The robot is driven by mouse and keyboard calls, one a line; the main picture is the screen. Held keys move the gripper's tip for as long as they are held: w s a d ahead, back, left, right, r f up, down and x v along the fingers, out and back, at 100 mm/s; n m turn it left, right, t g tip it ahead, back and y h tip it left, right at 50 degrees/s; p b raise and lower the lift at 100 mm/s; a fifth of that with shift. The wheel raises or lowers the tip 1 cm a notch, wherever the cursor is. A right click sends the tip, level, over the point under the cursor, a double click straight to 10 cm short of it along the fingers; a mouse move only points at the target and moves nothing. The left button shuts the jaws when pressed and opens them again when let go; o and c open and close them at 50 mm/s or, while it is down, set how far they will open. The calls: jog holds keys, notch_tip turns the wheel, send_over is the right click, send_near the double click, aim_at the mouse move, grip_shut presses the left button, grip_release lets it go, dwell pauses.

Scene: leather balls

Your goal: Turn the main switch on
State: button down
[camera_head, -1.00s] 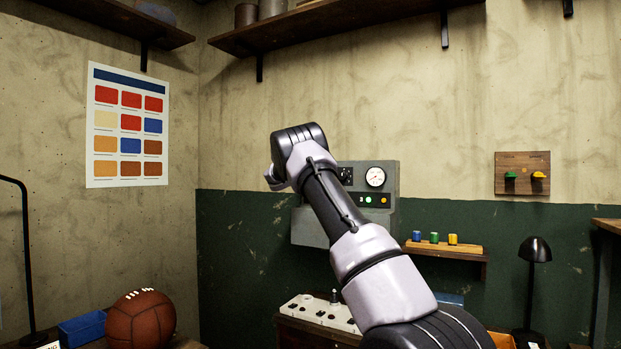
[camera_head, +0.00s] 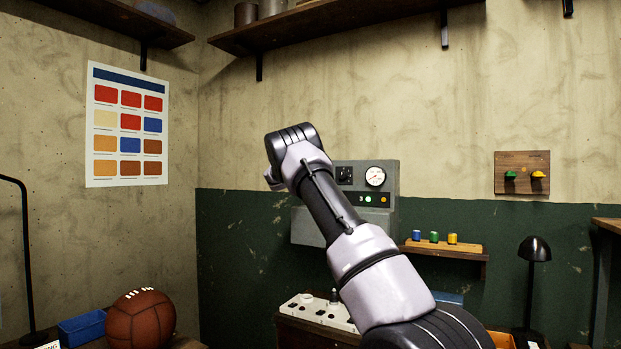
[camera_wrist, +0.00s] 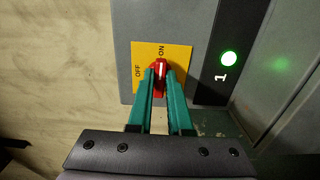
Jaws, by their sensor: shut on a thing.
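The main switch is a red knob (camera_wrist: 160,64) on a yellow plate (camera_wrist: 180,50) marked OFF and ON, in the wrist view. The white line on the knob runs toward the ON mark. My gripper (camera_wrist: 160,76) has its green fingers shut on the knob, one on each side. In the head view the grey control box (camera_head: 392,180) hangs on the back wall, partly behind my arm. My gripper and the knob are hidden there.
A green light (camera_wrist: 229,58) marked 1 glows beside the plate. The box also has a gauge (camera_head: 375,176). Below it stands a white console (camera_head: 318,311). A ball (camera_head: 139,320) is at lower left. A shelf with coloured knobs (camera_head: 434,238) is to the right.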

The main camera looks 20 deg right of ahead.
jog(key=shift+f, duration=0.1)
jog(key=c, duration=0.8)
grip_release()
jog(key=shift+c, duration=0.2)
jog(key=v, duration=1.1)
